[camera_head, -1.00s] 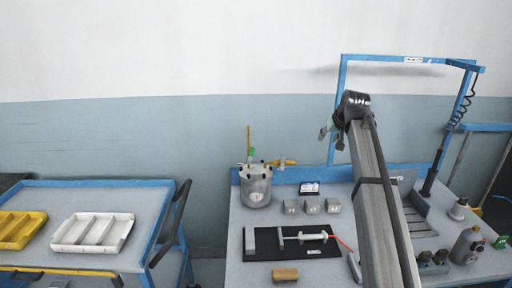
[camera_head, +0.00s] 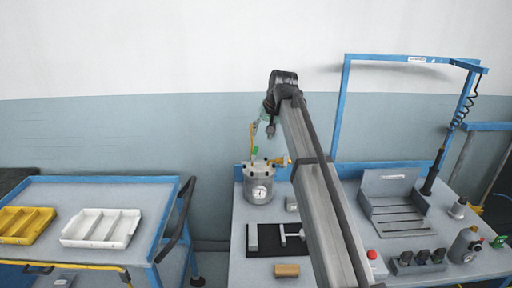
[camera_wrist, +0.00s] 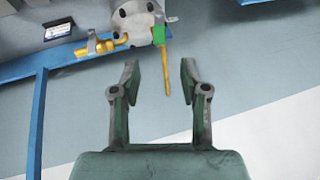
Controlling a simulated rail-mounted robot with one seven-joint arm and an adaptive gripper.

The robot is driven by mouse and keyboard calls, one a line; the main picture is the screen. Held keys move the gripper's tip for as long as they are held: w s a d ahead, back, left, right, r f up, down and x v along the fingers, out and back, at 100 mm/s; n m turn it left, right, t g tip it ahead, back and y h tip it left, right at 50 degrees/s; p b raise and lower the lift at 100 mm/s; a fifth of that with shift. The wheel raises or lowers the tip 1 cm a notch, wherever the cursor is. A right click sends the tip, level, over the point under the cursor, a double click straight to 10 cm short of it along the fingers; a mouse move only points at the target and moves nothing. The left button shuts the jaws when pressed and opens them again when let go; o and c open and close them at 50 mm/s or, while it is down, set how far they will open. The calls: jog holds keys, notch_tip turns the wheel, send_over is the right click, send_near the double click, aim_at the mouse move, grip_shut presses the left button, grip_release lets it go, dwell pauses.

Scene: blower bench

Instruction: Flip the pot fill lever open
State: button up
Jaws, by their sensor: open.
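The grey metal pot (camera_head: 259,188) stands at the back left of the bench, with a round gauge on its front. A thin yellow lever (camera_head: 252,136) rises upright above its lid from a green fitting (camera_head: 254,151). A second yellow valve piece (camera_head: 279,161) sticks out at the pot's right. In the wrist view the yellow lever (camera_wrist: 167,78) reaches between the spread fingertips, with a gap to each finger; its depth is unclear. My gripper (camera_wrist: 158,68) is open and empty. In the head view my gripper (camera_head: 269,128) is above the pot, just right of the lever.
A black mat (camera_head: 265,243) with grey parts and a tan block (camera_head: 287,270) lie in front of the pot. A grey stepped rack (camera_head: 395,208) and blue frame (camera_head: 343,110) stand to the right. My arm hides the bench's middle.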

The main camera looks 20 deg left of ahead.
aim_at(257, 147)
jog(key=p+x, duration=0.2)
jog(key=x, duration=0.8)
jog(key=shift+f, duration=0.1)
jog(key=shift+c, duration=0.4)
grip_shut()
